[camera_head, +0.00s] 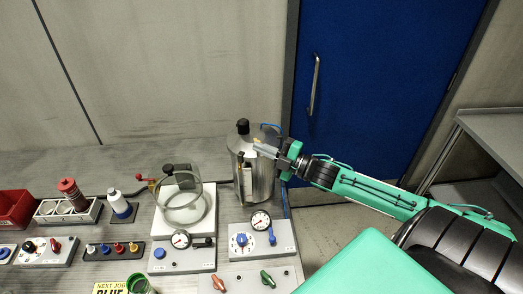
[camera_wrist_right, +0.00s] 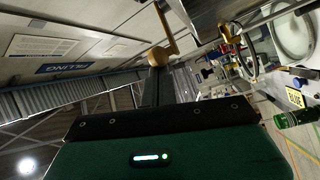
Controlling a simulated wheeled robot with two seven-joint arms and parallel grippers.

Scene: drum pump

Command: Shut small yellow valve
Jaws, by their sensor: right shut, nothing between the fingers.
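A shiny metal drum (camera_head: 262,185) with a black cap stands at the back right of the bench. A small yellow part (camera_head: 257,143), likely the small valve, shows at the drum's upper side. In the right wrist view a brass-yellow piece with a lever (camera_wrist_right: 158,55) is just beyond my fingers. My right gripper (camera_head: 262,149) is shut and empty, its tips in front of the drum's upper part. It also shows in the wrist view (camera_wrist_right: 156,85). I cannot tell whether the tips touch the yellow piece. My left gripper is out of view.
A glass-topped vessel on a white base (camera_head: 183,235) stands left of the drum. A gauge panel (camera_head: 262,240) sits in front of the drum. Several switch boxes, a red bin (camera_head: 15,205) and a green bottle (camera_wrist_right: 292,117) are also there. A blue door (camera_head: 370,90) is behind.

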